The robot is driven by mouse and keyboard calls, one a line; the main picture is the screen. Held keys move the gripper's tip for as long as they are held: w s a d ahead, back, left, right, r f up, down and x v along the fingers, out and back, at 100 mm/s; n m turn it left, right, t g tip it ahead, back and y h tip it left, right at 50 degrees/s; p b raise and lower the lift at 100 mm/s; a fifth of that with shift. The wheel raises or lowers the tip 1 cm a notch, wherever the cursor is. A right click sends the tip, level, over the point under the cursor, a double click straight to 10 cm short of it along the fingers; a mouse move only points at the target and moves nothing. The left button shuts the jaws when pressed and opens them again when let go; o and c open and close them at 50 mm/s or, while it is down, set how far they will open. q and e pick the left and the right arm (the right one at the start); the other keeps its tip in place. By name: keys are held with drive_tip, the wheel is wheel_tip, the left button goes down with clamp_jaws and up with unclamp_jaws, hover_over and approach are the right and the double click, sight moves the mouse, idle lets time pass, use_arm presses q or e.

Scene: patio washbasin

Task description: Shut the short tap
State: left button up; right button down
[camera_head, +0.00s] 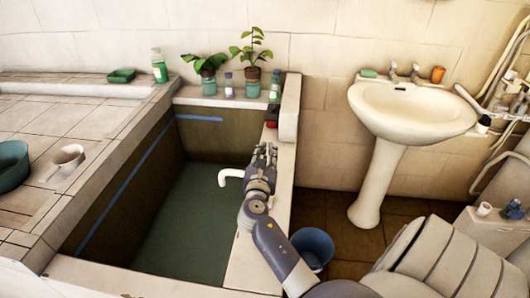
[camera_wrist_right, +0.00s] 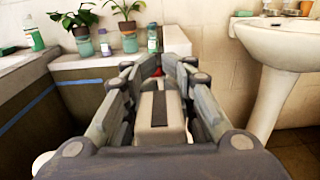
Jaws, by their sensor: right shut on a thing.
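A tap with a short white spout (camera_head: 231,175) stands on the right rim of the sunken basin, its spout bent out over the water. My right gripper (camera_head: 264,152) is over the rim at this tap and hides most of its body. In the right wrist view, a pale block with a dark strip (camera_wrist_right: 160,108), seemingly part of the tap, sits between the fingers of my right gripper (camera_wrist_right: 154,68). The gripper is shut on it. How far the tap is turned cannot be seen. My left gripper is not in view.
A small dark and red item (camera_head: 271,115) lies on the rim beyond the gripper. Potted plants (camera_head: 252,75) and bottles stand on the back ledge. A blue bucket (camera_head: 312,247) is on the floor at right, and a pedestal washbasin (camera_head: 412,120) stands by the wall.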

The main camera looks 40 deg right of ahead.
idle(0.5)
drive_tip(key=c, duration=1.3)
unclamp_jaws()
drive_tip(key=v, duration=1.2)
drive_tip(key=shift+w+a, duration=0.1)
